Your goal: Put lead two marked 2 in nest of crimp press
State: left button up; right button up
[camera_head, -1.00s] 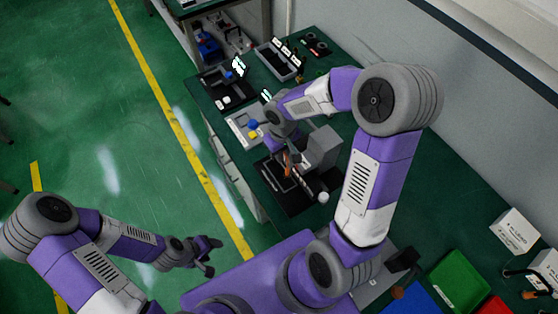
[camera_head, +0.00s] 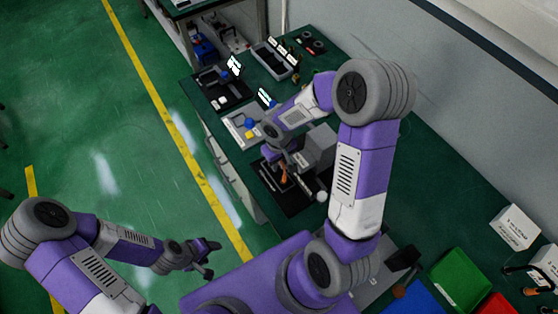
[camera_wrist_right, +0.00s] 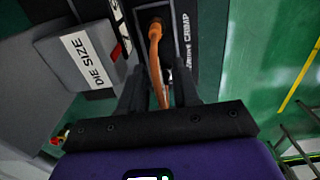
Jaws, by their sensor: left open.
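An orange lead (camera_wrist_right: 155,62) runs between the fingers of my right gripper (camera_wrist_right: 160,85); its far end is over the dark plate beside the word CRIMP. The lead also shows as a small orange piece under the right gripper in the head view (camera_head: 283,174). No number is readable on it. The crimp press (camera_head: 318,148) is a grey block on a black base (camera_head: 292,200); its grey body with a DIE SIZE label (camera_wrist_right: 85,60) is left of the fingers. The nest is partly hidden, and I cannot tell whether the lead touches it. My left gripper (camera_head: 208,258) is open and empty above the floor.
A light tray with blue and yellow pieces (camera_head: 240,132) lies just beyond the press. Black trays and small signs stand farther back. A white knob (camera_head: 322,196) is beside the press. A green bin (camera_head: 458,278) and white boxes (camera_head: 514,228) are at the right.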

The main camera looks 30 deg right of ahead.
jog(key=shift+o, duration=0.5)
jog(key=shift+r, duration=0.1)
jog(key=shift+r, duration=0.15)
notch_tip(320, 180, up, 12)
jog(key=p, duration=0.2)
jog(key=shift+s, duration=0.1)
